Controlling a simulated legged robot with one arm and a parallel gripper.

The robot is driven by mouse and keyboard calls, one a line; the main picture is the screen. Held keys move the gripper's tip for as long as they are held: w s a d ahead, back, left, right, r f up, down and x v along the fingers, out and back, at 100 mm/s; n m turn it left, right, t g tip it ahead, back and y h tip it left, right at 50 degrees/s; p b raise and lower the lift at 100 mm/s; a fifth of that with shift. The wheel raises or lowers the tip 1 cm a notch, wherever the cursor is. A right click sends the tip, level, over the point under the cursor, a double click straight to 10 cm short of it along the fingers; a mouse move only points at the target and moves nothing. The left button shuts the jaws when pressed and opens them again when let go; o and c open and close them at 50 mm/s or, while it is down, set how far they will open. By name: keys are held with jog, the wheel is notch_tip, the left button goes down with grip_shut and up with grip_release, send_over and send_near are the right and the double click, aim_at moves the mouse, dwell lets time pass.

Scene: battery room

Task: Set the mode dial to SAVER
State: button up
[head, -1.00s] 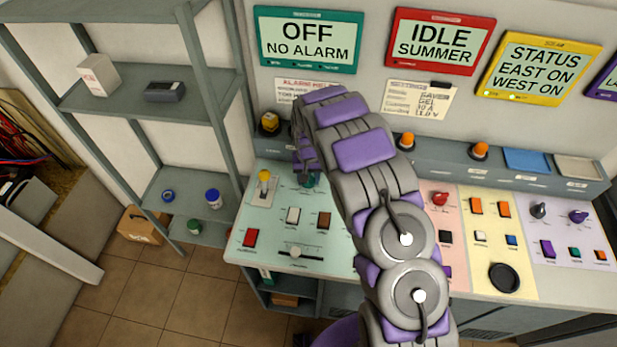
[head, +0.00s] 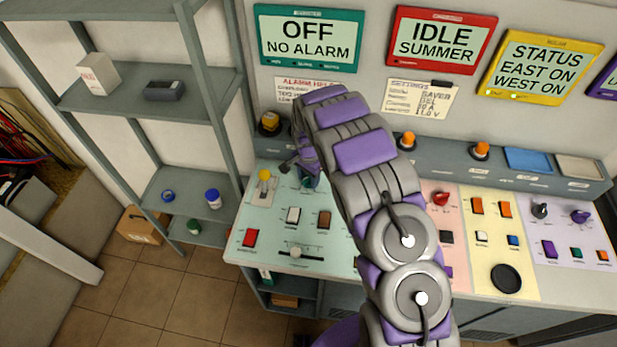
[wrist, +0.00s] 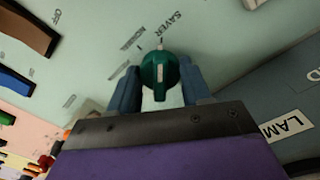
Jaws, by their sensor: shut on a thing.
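The mode dial is a round teal knob (wrist: 159,72) with a white line on its face, on the mint-green panel. In the wrist view SAVER (wrist: 174,28) and NORMAL (wrist: 125,43) are printed beyond it. The white line runs almost straight up the picture, toward a short tick beside SAVER. My gripper (wrist: 159,85) has one blue-grey finger on each side of the knob and is shut on it. In the head view my gripper (head: 306,164) is over the back of the mint panel, and my arm hides part of the panel; only a bit of the dial (head: 309,183) shows.
A yellow-topped lever (head: 264,176) stands left of the dial. The teal display (head: 308,40) reads OFF, NO ALARM. A grey shelf (head: 205,110) stands at the left.

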aim_at(307, 176)
jog(key=shift+w+r+m, duration=0.1)
jog(key=shift+w+m, duration=0.1)
jog(key=shift+m, duration=0.1)
jog(key=o, duration=1.1)
jog(key=shift+s+a, duration=0.1)
jog(key=shift+c, duration=0.2)
notch_tip(307, 176, up, 17)
jog(key=p, duration=0.1)
